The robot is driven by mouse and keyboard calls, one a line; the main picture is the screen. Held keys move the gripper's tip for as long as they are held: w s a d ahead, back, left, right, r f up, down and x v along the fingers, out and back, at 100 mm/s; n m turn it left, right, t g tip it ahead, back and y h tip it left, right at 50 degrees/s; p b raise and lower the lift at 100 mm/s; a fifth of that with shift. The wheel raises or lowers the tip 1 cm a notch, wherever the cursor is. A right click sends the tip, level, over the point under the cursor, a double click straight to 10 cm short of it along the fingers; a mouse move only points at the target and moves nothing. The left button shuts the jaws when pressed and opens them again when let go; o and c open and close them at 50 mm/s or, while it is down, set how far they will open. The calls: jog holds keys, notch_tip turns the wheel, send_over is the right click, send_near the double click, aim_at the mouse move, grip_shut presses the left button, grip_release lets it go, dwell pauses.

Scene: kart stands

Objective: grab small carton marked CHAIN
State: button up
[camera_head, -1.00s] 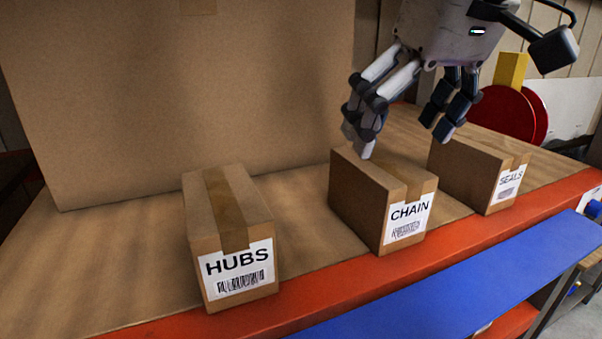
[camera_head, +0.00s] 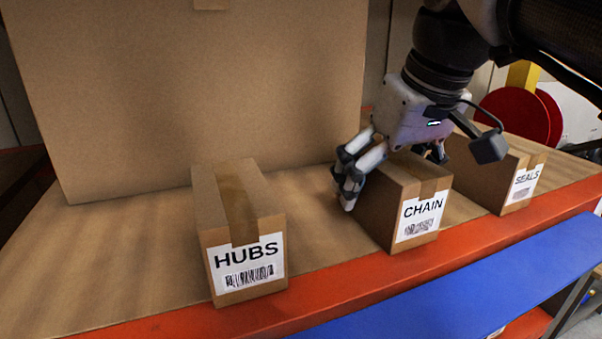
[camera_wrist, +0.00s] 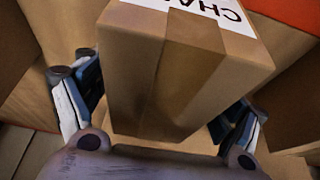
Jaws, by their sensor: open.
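The small brown carton marked CHAIN (camera_head: 418,215) stands upright on the shelf between the HUBS and SEALS cartons. Its white label faces the front. My gripper (camera_head: 392,180) is open and comes down over the carton from above and behind. One finger is at the carton's left side, and the other is mostly hidden behind it on the right. In the wrist view the CHAIN carton (camera_wrist: 180,75) lies between the two open fingers, with a visible gap on the left. I cannot tell whether the right finger touches it.
The HUBS carton (camera_head: 240,235) stands to the left, with clear shelf between. The SEALS carton (camera_head: 497,180) stands close on the right. A very large carton (camera_head: 200,90) fills the back. An orange edge (camera_head: 340,296) and a blue beam (camera_head: 460,290) run along the front.

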jog(key=shift+f, duration=0.2)
dwell(0.4)
jog(key=c, duration=1.5)
